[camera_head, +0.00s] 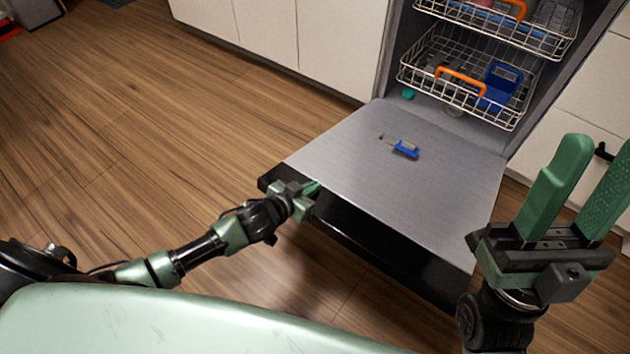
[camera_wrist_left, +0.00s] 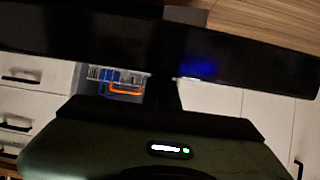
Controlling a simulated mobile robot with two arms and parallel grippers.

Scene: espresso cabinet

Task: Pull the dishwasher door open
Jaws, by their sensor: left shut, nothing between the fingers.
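The dishwasher door (camera_head: 400,175) is folded down, nearly level, with its grey inner face up and its black outer edge toward me. My left gripper (camera_head: 316,187) is shut and empty at the left part of that outer edge; I cannot tell whether it touches. In the left wrist view a dark band crosses the top, apparently the door edge (camera_wrist_left: 60,35). My right gripper (camera_head: 583,185) is open and empty, to the right of the door, with its green fingers pointing up.
The lower rack (camera_head: 410,77) with an orange handle and the upper rack (camera_head: 550,45) sit inside the dishwasher. A blue part lies on the door's inner face. White cabinets flank the opening. Wooden floor (camera_head: 130,110) is clear on the left.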

